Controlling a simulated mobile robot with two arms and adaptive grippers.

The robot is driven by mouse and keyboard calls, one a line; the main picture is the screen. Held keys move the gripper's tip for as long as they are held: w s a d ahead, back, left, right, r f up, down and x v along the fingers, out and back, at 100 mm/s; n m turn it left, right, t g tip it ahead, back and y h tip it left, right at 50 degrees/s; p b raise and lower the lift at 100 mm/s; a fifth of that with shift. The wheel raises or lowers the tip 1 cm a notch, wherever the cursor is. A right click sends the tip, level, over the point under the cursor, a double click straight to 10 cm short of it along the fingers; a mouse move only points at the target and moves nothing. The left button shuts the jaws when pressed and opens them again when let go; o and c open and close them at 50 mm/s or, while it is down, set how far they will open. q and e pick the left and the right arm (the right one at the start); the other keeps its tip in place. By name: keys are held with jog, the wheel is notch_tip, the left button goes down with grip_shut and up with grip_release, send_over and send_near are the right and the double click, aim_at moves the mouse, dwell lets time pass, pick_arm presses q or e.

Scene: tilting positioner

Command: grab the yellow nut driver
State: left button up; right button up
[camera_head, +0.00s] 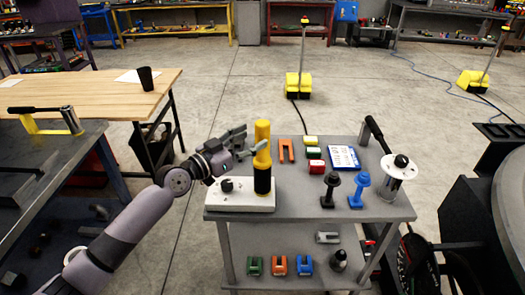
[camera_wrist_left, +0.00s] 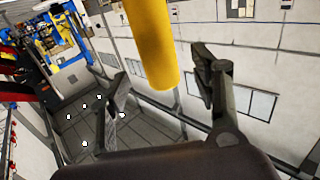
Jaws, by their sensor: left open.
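The yellow nut driver (camera_head: 262,145) stands upright on a white base block (camera_head: 232,204) at the left front of the grey cart. My right gripper is not in view.
The cart top (camera_head: 300,205) also carries an orange fork-shaped piece (camera_head: 287,150), small coloured boxes, a blue-and-white card (camera_head: 343,157), black (camera_head: 330,190) and blue (camera_head: 359,191) knobbed pieces and a lever device (camera_head: 398,170). A wooden table (camera_head: 100,92) stands at the left.

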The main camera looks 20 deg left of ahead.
aim_at(256, 133)
pick_arm(q)
jog(key=p+x, duration=0.2)
jog(key=x, duration=0.2)
jog(key=shift+w+d+r, duration=0.15)
jog(key=shift+w, duration=0.1)
jog(key=shift+w+d, duration=0.2)
jog(key=shift+w, duration=0.05)
jog(key=shift+s+a, duration=0.1)
jog(key=shift+c, duration=0.3)
jog(key=shift+c, duration=1.4)
grip_shut()
jog(key=shift+r, duration=0.1)
